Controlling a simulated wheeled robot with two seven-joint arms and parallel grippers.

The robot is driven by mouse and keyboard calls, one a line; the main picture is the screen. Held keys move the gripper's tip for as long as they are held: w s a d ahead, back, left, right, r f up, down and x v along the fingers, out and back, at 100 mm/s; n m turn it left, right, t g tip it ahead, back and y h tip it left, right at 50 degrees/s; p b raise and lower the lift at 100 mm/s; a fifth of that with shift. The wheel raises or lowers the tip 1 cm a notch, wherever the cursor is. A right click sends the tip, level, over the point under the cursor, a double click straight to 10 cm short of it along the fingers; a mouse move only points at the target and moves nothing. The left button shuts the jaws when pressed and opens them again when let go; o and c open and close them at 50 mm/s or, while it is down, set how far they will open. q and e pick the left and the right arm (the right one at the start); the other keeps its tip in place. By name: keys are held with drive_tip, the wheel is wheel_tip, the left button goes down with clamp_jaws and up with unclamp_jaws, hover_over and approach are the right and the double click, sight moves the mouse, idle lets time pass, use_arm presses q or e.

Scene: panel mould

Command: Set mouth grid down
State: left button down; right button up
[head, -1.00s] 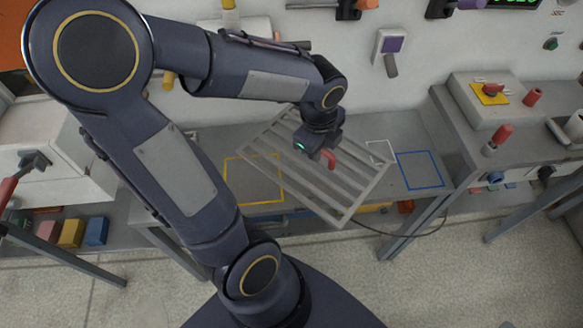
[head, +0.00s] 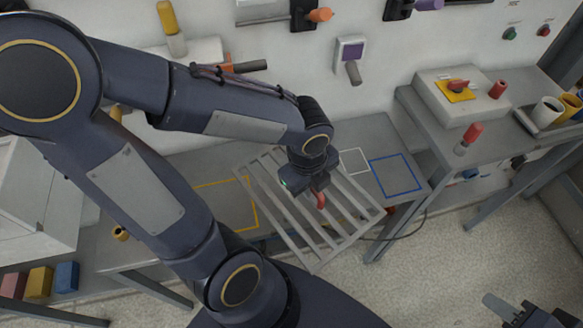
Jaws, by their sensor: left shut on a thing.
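The mouth grid (head: 350,242) is a light grey slatted frame with a red handle (head: 319,199). My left gripper (head: 316,187) is shut on the grid at this handle and hides part of it. The grid lies over the middle of the grey bench (head: 332,137), and its near corner reaches past the bench's front edge. I cannot tell whether it touches the bench. My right gripper (head: 522,312) shows only partly at the bottom right, far from the grid. Its jaws cannot be made out clearly.
Yellow (head: 256,208), white (head: 366,160) and blue (head: 394,176) outlines mark the bench; the grid overlaps the white one. The blue outline is empty. A box with a red knob (head: 458,86) stands on the right bench. Tools hang on the back wall.

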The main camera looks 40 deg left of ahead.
use_arm(q)
drive_tip(key=w+a+f, duration=0.1)
drive_tip(key=w, duration=0.1)
drive_tip(key=w+a+f, duration=0.2)
drive_tip(key=w, duration=0.1)
drive_tip(key=shift+w+a, duration=0.25)
drive_tip(key=shift+w, duration=0.05)
drive_tip(key=w+f, duration=0.1)
drive_tip(key=w+a+f, duration=0.1)
drive_tip(key=f, duration=0.1)
drive_tip(key=w+a+f, duration=0.1)
drive_tip(key=f, duration=0.1)
drive_tip(key=shift+w, duration=0.3)
drive_tip(key=shift+w+a+f, duration=0.1)
drive_tip(key=shift+a+f, duration=0.05)
drive_tip(key=shift+f, duration=0.1)
wheel_tip(320, 180, down, 3)
drive_tip(key=shift+w+f+b, duration=0.15)
drive_tip(key=shift+f+b, duration=0.05)
drive_tip(key=shift+b, duration=0.35)
drive_tip(key=c, duration=1.9)
unclamp_jaws()
drive_tip(key=shift+f, duration=0.15)
drive_tip(key=o, duration=0.5)
